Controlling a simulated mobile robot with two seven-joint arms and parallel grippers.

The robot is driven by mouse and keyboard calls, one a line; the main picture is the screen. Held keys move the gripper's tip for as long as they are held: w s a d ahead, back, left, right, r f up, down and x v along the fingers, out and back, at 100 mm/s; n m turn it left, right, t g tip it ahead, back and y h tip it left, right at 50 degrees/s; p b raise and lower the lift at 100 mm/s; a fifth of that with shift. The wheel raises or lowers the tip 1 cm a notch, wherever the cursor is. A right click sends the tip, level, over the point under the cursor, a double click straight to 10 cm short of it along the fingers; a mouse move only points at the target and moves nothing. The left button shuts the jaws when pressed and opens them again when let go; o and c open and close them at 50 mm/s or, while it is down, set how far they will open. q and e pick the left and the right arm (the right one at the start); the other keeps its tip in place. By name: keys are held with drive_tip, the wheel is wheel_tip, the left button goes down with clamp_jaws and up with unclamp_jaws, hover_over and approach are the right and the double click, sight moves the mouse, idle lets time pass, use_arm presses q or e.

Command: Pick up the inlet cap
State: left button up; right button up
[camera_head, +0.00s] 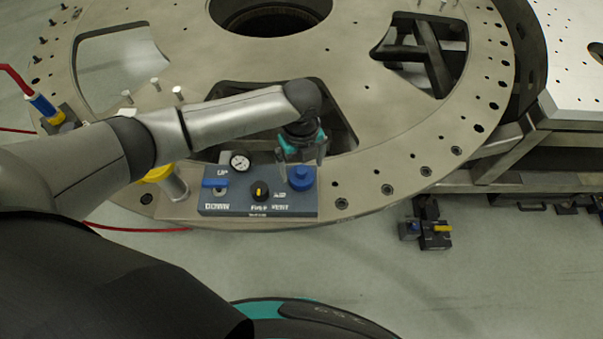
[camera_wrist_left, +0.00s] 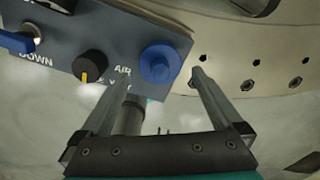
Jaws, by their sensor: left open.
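The inlet cap (camera_head: 301,179) looks to be the round blue cap at the right end of the grey-blue control panel (camera_head: 240,208). In the left wrist view the cap (camera_wrist_left: 159,62) sits on the panel by the letters "AIR". My left gripper (camera_head: 302,160) is open and points down over the cap in the head view. In the left wrist view my left gripper (camera_wrist_left: 157,79) has one finger on each side of the cap's line, with nothing held. I cannot tell whether the fingertips touch the cap. My right gripper is in neither view.
The panel also carries a black knob with a yellow mark (camera_head: 260,191), a blue lever (camera_head: 214,183) and a gauge (camera_head: 239,163). It lies at the near edge of the round metal plate (camera_head: 380,165). A yellow-topped post (camera_head: 160,174) stands to its left.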

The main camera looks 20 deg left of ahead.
sight(302, 171)
use_arm(q)
drive_tip(key=shift+w+f, duration=0.1)
drive_tip(key=shift+f, duration=1.55)
drive_tip(key=c, duration=1.2)
drive_tip(key=shift+r, duration=0.15)
